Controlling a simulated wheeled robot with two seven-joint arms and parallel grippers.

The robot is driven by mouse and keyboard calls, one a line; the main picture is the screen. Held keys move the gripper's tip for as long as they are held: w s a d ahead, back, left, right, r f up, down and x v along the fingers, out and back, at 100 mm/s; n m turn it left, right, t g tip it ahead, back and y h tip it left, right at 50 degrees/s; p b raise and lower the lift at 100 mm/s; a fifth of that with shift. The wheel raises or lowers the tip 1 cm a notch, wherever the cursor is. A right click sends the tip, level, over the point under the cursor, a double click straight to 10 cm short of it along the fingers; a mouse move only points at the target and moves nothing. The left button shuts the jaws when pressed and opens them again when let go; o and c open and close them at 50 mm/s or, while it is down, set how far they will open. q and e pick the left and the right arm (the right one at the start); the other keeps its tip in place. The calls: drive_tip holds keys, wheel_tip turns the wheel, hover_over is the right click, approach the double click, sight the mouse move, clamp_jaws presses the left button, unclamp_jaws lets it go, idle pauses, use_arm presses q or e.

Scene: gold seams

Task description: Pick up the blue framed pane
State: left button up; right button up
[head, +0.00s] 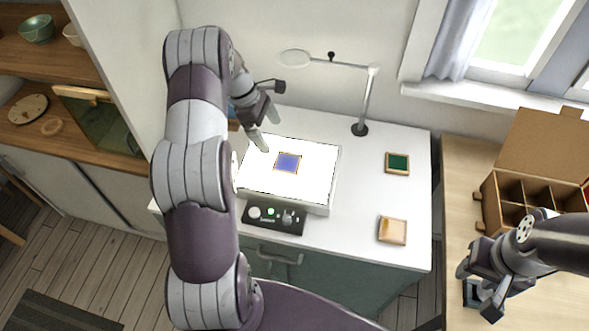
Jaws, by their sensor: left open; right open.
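The blue framed pane (288,162) lies flat on the bright white light panel (318,186) on the white worktop. My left gripper (266,130) is open and empty, above the panel's back left corner. It is up and to the left of the pane, apart from it. My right gripper (478,291) is open at the lower right, over the wooden table. A small dark bluish thing (470,294) shows between its fingers; I cannot tell what it is or whether they touch it.
A green framed pane (397,163) and an amber framed pane (392,231) lie right of the panel. A control box (274,217) sits in front. A magnifier lamp (360,128) stands behind. An open divided cardboard box (489,207) is on the wooden table (462,160).

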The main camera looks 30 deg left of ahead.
sight(286, 162)
use_arm(q)
drive_tip(key=p+x, duration=0.1)
drive_tip(key=x, duration=0.6)
drive_tip(key=shift+s+d+f, duration=0.15)
drive_tip(key=shift+d, duration=0.15)
drive_tip(key=x, duration=0.3)
drive_tip(key=shift+s+a+f+p, duration=0.1)
drive_tip(key=shift+a+p, duration=0.1)
drive_tip(key=shift+p, duration=0.15)
drive_tip(key=shift+f, duration=0.3)
drive_tip(key=shift+d, duration=0.1)
use_arm(e)
drive_tip(key=shift+a+f, duration=0.1)
drive_tip(key=shift+f, duration=0.1)
